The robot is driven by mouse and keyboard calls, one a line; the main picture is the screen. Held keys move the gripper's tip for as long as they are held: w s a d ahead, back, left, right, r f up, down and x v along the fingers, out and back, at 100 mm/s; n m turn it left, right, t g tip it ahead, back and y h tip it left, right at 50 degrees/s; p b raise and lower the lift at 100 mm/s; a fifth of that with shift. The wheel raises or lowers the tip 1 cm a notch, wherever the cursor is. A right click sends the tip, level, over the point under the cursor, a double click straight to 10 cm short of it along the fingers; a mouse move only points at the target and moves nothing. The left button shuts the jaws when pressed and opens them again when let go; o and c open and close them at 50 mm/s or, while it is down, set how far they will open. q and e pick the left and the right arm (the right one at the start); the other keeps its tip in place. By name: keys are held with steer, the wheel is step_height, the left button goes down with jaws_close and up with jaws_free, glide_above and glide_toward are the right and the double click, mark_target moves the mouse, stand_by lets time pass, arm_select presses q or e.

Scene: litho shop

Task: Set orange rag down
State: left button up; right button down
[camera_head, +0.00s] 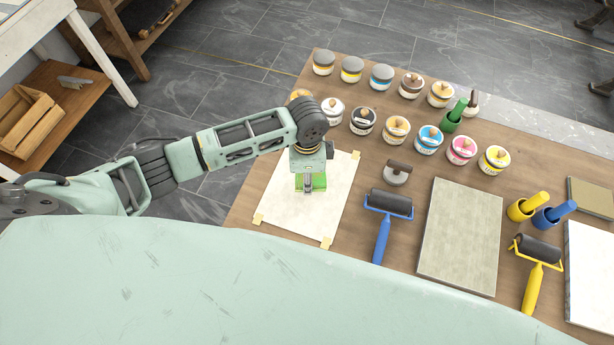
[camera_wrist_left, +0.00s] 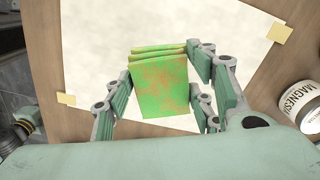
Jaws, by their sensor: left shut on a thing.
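A folded rag (camera_head: 318,182), mostly green with orange-brown stains, is held over a taped cream sheet (camera_head: 290,212). In the left wrist view the rag (camera_wrist_left: 160,88) shows several stacked folds between the fingers. My left gripper (camera_head: 308,184) is shut on it, one finger at each side, pointing down. In the left wrist view my left gripper (camera_wrist_left: 165,85) frames the rag against the sheet (camera_wrist_left: 90,50). I cannot tell whether the rag touches the sheet. My right gripper is not in view.
Rows of lidded ink tins (camera_head: 396,130) stand behind the sheet. A blue-handled roller (camera_head: 381,238) and a grey slab (camera_head: 460,236) lie to its right. A yellow-handled roller (camera_head: 533,288) lies farther right. Bare sheet surrounds the rag.

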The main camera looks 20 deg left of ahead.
arm_select(q)
step_height(320, 180, down, 2)
steer(key=shift+f, duration=0.1)
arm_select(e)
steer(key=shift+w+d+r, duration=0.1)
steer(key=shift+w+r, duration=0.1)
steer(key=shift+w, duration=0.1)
arm_select(q)
steer(key=shift+f, duration=0.1)
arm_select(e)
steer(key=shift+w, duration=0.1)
arm_select(q)
steer(key=o, duration=1)
steer(key=shift+o, duration=0.8)
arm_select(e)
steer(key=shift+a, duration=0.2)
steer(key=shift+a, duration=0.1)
arm_select(q)
step_height(320, 180, up, 12)
steer(key=shift+b, duration=0.35)
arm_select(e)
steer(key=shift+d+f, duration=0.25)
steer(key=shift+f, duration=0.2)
